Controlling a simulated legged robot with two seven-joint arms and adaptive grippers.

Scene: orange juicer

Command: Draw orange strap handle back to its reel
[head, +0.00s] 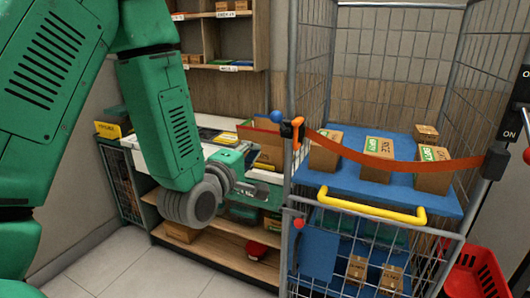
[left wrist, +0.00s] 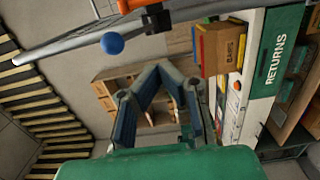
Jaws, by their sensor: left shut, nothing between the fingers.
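The orange strap (head: 400,164) spans the front of the wire cage cart, sagging between its two posts. Its orange handle (head: 297,130) sits at the left post by a dark catch and a blue ball (head: 277,117). The dark reel housing (head: 494,163) is on the right post. My left gripper (head: 262,190) is shut and empty, left of the cart and below the handle. In the left wrist view the fingers (left wrist: 160,72) come together; the blue ball (left wrist: 112,43) and part of the orange handle (left wrist: 131,5) are at the top, apart from them. My right gripper is not visible.
The cart's blue shelf (head: 440,205) holds several boxes, with a yellow bar (head: 370,207) in front. A counter with boxes stands behind my left arm. A red basket (head: 475,270) is at lower right. Floor at lower left is clear.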

